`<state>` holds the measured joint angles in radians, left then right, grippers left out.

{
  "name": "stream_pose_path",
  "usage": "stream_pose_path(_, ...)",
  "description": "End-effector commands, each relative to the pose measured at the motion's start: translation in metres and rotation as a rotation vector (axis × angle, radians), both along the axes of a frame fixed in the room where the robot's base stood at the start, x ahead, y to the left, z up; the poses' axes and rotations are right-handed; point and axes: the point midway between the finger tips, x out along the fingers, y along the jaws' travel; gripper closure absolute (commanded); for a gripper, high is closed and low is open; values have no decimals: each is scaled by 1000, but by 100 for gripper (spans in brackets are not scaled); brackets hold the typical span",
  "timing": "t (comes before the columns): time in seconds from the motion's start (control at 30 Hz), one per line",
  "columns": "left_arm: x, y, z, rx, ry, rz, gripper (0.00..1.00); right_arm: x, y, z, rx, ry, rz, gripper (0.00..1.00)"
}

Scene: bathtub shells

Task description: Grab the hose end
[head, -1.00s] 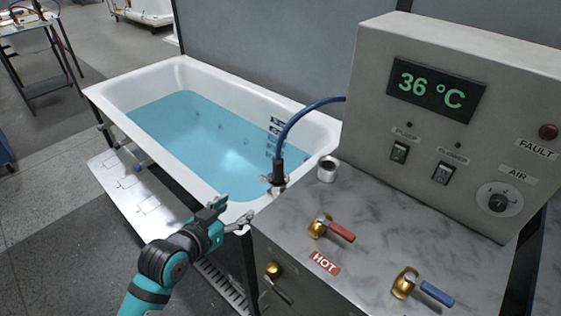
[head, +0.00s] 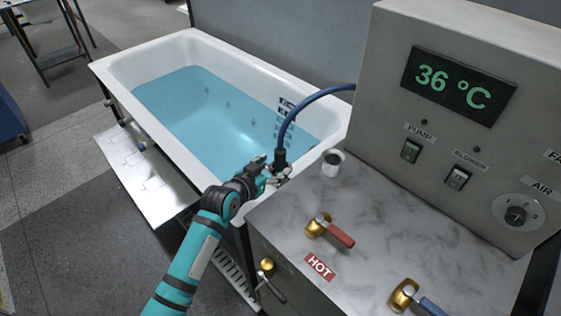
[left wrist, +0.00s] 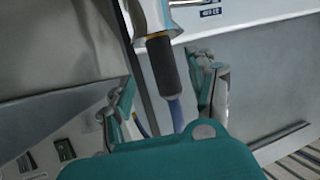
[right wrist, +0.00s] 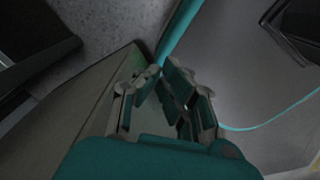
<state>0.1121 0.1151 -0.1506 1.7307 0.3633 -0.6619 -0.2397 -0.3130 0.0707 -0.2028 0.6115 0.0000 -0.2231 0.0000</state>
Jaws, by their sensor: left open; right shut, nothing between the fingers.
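The blue hose (head: 300,113) arches from the control box down to its end, a black sleeve (head: 281,157) held upright at the tub's near corner. In the left wrist view the black sleeve (left wrist: 162,66) shows between the fingers, with the blue hose running on below it. My left gripper (head: 270,175) is open right beside the hose end in the head view; contact cannot be told. It also shows open in the left wrist view (left wrist: 168,80). My right gripper (right wrist: 160,74) is shut and empty, seen only in the right wrist view.
The white bathtub (head: 140,55) holds blue water. A small metal cup (head: 333,163) stands on the marble-look counter (head: 395,215) right of the hose end. The red-handled tap (head: 328,228) and blue-handled tap (head: 415,298) stick up nearer. The control box (head: 385,90) rises behind.

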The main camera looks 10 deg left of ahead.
Motion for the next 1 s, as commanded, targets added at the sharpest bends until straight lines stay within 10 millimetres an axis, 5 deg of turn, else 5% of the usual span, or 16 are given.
stream_pose_path(0.23, 16, -4, -5, 0, 0, 0, 42, 31, 0, 5, 3, -50, 1, 100)
stream_pose_path(0.5, 48, -12, -18, 0, 1, 0, 42, 18, -8, 8, -9, -29, 0, 100)
stream_pose_path(0.83, 55, -14, -21, 1, 0, 0, 42, 10, -10, 8, -12, -15, 0, 100)
stream_pose_path(1.0, 55, -14, -21, 1, 0, 0, 61, 12, -10, 8, -11, -19, 0, 100)
